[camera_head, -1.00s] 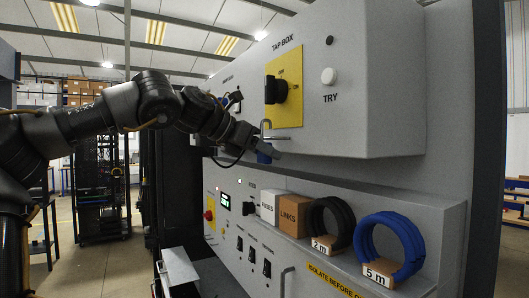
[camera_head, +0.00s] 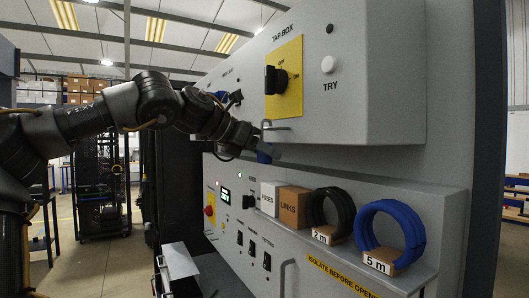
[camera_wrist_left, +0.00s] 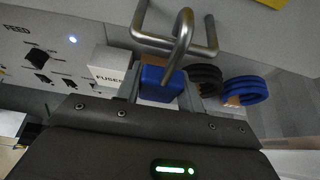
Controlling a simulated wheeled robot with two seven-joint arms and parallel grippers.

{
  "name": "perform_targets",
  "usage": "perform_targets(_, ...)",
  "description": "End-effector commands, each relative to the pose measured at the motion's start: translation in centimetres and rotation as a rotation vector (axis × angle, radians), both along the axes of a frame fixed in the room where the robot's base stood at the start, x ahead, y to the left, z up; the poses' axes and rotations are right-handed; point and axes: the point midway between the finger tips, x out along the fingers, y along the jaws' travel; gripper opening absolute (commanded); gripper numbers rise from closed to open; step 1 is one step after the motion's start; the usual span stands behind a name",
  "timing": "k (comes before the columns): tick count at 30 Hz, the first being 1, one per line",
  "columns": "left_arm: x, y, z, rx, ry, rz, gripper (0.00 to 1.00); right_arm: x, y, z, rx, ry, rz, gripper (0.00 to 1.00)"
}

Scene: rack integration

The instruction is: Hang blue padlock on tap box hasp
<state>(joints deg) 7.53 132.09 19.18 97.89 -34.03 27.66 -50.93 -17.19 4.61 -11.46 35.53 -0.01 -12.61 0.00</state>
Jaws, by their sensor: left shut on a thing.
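My left gripper (camera_head: 262,150) is shut on the blue padlock (camera_wrist_left: 160,83), just below the tap box (camera_head: 350,110). The blue body sits between the two fingers, with the silver shackle (camera_wrist_left: 181,42) pointing up. The tap box hasp (camera_head: 277,127) is a metal U-shaped bar under the yellow switch plate. In the left wrist view the shackle's curved end overlaps the hasp bar (camera_wrist_left: 150,38); I cannot tell whether it passes through or only lies in front. In the head view the gripper largely hides the padlock. My right gripper is not in view.
A ledge (camera_head: 440,205) below holds a white fuses box (camera_head: 268,198), a brown links box (camera_head: 293,207), a black 2 m coil (camera_head: 347,208) and a blue 5 m coil (camera_head: 415,228). The tap box underside is close above the gripper.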

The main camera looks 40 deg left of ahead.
Motion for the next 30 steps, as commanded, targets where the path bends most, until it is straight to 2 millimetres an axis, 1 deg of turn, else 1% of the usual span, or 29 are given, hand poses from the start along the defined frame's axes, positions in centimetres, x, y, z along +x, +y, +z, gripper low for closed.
perform_targets(8, 0.0, 0.0, -0.2, 0.000, -0.001, 0.000, 0.13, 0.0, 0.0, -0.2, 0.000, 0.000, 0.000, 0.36)
perform_targets(20, 0.0, 0.0, -1.2, 0.000, -0.001, 0.000, 0.13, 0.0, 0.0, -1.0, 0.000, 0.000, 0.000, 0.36)
perform_targets(21, 0.0, 0.0, -1.1, 0.001, -0.001, 0.000, 0.40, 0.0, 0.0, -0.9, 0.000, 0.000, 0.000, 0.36)
perform_targets(26, 0.0, 0.0, -1.1, 0.000, -0.001, 0.000, 0.61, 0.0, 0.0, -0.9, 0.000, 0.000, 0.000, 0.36)
perform_targets(27, 0.0, 0.0, -1.1, 0.000, 0.000, 0.000, 0.63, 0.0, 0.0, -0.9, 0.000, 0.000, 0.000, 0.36)
perform_targets(30, 0.0, 0.0, -1.1, 0.000, 0.000, 0.000, 0.63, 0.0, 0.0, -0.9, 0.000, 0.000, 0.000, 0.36)
